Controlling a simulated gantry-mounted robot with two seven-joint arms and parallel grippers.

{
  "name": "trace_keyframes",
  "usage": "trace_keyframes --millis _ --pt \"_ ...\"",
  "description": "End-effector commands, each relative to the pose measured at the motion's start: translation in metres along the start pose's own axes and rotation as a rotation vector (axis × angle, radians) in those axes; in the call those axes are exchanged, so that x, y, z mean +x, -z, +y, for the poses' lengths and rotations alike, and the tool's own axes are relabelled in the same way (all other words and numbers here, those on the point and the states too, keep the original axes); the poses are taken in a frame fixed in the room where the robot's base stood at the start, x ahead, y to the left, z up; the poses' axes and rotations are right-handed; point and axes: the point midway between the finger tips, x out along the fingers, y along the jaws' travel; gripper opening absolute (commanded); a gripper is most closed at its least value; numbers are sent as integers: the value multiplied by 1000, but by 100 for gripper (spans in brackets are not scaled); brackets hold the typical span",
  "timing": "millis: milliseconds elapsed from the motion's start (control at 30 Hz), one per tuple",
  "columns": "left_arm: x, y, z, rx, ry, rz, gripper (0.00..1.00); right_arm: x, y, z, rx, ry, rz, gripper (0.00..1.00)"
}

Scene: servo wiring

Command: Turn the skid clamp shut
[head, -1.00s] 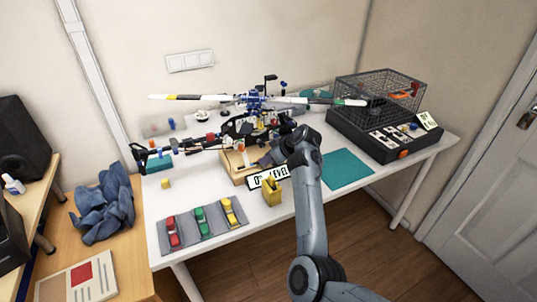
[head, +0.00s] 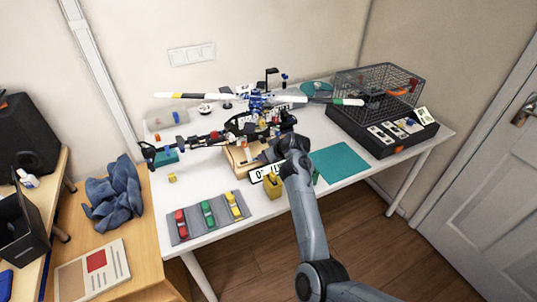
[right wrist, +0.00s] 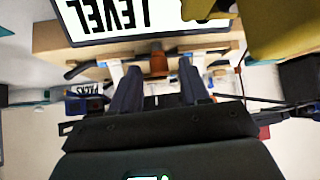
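The model helicopter (head: 258,108) stands at the middle of the white table, above a wooden box (head: 236,160) with a "LEVEL" sign (head: 262,174). In the right wrist view the sign (right wrist: 115,18) is upside down. An orange knob (right wrist: 159,63), which looks like the skid clamp, shows beyond and between my right fingertips. My right gripper (right wrist: 157,85) is open, with a dark finger on each side of the knob's line; I cannot tell whether they touch it. In the head view my right gripper (head: 270,152) is partly hidden by its own wrist. My left gripper is not in view.
A yellow holder (head: 273,188) stands close to my right wrist, also large in the right wrist view (right wrist: 280,25). A wire cage (head: 375,88) is at right. The green mat (head: 340,163) is bare.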

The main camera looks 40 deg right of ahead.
Motion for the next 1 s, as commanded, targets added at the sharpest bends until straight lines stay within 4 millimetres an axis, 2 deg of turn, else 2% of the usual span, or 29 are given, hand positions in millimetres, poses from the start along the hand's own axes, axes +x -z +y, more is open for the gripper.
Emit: trace_keyframes --millis 300,467,800,1000 --pt "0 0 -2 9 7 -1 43 -1 0 0 -1 0 0 47" --pt "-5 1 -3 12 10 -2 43 -12 1 0 -1 0 0 47" --pt "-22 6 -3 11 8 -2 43 -69 2 0 -1 -1 1 47" --pt "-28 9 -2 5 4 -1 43 -95 1 0 -1 0 1 47"
